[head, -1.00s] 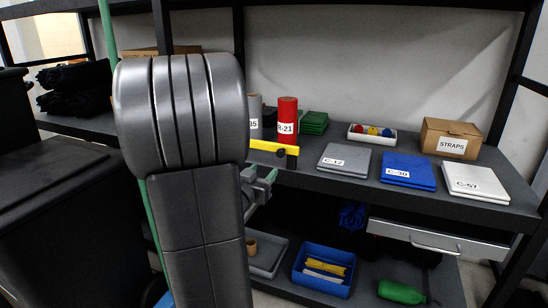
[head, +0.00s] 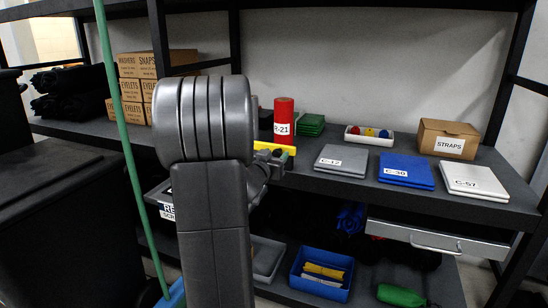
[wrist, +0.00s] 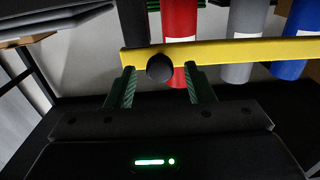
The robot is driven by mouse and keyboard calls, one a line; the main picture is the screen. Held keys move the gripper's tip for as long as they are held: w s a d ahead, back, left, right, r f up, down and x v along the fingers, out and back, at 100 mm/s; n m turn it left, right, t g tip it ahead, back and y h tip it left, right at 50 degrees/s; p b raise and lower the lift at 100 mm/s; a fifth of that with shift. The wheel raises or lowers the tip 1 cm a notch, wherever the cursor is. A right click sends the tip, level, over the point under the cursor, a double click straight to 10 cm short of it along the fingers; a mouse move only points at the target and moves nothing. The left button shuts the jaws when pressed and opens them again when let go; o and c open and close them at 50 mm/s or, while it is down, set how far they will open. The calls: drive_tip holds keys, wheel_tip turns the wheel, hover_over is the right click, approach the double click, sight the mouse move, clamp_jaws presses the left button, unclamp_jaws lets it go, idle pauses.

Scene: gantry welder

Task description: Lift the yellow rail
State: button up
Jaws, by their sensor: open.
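The yellow rail (wrist: 230,52) runs across the wrist view, with a round black knob (wrist: 160,67) on it. In the head view its yellow end (head: 284,147) shows at the shelf's front edge, right of my arm, and the rest is hidden. My gripper (wrist: 160,82) is open, its two green-ridged fingers on either side of the knob. The fingertips reach the rail's lower edge in the picture; I cannot tell whether they touch it. In the head view my gripper (head: 270,165) is partly hidden behind my arm.
A red roll (head: 284,117) stands behind the rail; grey and blue rolls (wrist: 289,45) also show in the wrist view. Flat grey (head: 341,159), blue and white packs lie right on the shelf. A lower shelf holds a blue bin (head: 322,288). A green pole (head: 122,130) stands left.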

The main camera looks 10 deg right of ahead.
clamp_jaws()
drive_tip(key=shift+r, duration=0.1)
